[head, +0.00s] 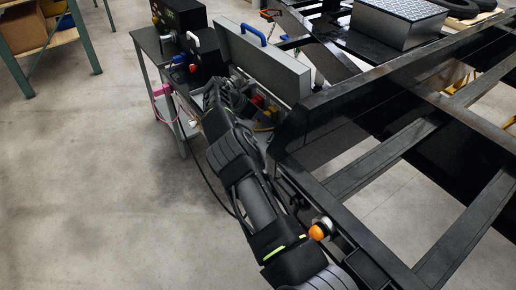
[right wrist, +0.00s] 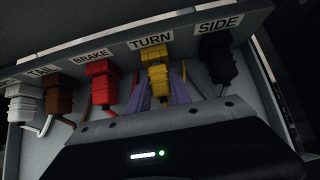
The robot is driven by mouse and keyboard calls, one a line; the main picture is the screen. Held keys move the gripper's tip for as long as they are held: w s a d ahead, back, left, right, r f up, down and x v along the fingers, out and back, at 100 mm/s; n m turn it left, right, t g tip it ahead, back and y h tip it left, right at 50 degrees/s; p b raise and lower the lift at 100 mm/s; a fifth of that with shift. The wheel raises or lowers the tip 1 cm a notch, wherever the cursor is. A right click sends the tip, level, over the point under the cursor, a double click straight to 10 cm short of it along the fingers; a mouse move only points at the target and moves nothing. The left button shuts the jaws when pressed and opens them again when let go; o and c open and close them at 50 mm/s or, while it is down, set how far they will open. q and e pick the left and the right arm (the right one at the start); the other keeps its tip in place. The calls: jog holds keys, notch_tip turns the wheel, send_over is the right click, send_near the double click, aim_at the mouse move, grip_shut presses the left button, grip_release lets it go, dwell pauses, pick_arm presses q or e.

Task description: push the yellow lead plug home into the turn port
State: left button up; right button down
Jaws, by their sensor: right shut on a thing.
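In the right wrist view, the yellow lead plug (right wrist: 157,74) is under the TURN label (right wrist: 150,41), in line with the turn port. The port opening is hidden by the plug, so I cannot tell how deep it sits. My right gripper (right wrist: 161,92) is shut on the yellow plug, with one pale purple finger on each side of its lower part. In the head view my right arm reaches up to the connector box (head: 262,65), and the gripper and plug there are hidden or too small to make out. My left gripper is not in view.
Red (right wrist: 102,82), brown (right wrist: 58,95) and white (right wrist: 21,102) plugs stand left of the yellow one. A black plug (right wrist: 219,62) is under SIDE at right. The black trailer frame (head: 350,100) lies right of my arm. A bench (head: 148,42) stands left; the floor is open.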

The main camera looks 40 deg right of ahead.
jog(key=shift+d, duration=0.25)
jog(key=c, duration=1.1)
grip_release()
jog(key=v, duration=0.7)
jog(key=shift+a+r+b, duration=0.25)
jog(key=shift+r+b, duration=0.05)
jog(key=shift+b, duration=0.15)
